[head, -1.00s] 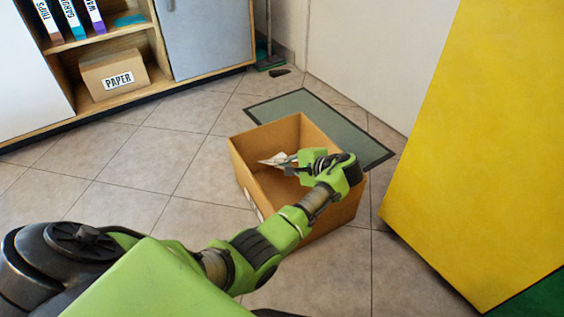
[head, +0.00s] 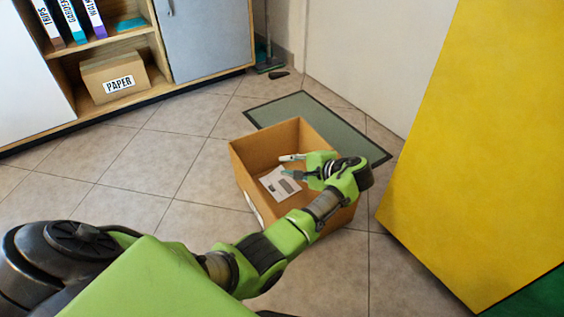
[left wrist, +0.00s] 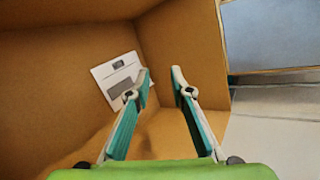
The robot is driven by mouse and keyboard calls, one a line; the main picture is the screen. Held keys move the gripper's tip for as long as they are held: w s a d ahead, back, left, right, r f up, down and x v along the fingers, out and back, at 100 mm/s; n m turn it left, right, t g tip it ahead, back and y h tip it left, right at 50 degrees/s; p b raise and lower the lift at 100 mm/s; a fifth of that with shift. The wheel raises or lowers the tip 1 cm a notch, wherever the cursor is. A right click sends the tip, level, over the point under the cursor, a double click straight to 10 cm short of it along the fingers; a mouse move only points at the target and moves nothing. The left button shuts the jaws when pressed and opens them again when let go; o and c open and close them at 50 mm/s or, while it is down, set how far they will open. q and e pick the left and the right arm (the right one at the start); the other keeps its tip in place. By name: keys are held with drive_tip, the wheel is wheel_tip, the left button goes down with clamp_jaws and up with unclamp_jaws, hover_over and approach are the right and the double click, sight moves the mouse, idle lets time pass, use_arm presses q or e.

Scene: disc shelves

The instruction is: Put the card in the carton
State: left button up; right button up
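The card (head: 279,184) is white with grey printed patches and is inside the carton, apart from my fingers. It also shows in the left wrist view (left wrist: 117,77), near the carton's inner wall. The carton (head: 247,157) is an open brown cardboard box on the tiled floor; its inside walls fill much of the left wrist view (left wrist: 60,50). My left gripper (head: 287,166) is over the carton's opening. In the left wrist view its two teal-padded fingers (left wrist: 161,80) are spread with nothing between them. My right gripper is not in view.
A grey-green mat (head: 335,132) lies behind the carton. A large yellow panel (head: 470,130) stands close on the right. A shelf at the back left holds binders and a PAPER box (head: 100,76). The floor left of the carton is clear.

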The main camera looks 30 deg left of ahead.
use_arm(q)
drive_tip(key=p+v, duration=0.4)
drive_tip(key=v, duration=0.4)
drive_tip(key=shift+d, duration=0.2)
drive_tip(key=shift+a+r, duration=0.1)
drive_tip(key=shift+r, duration=0.05)
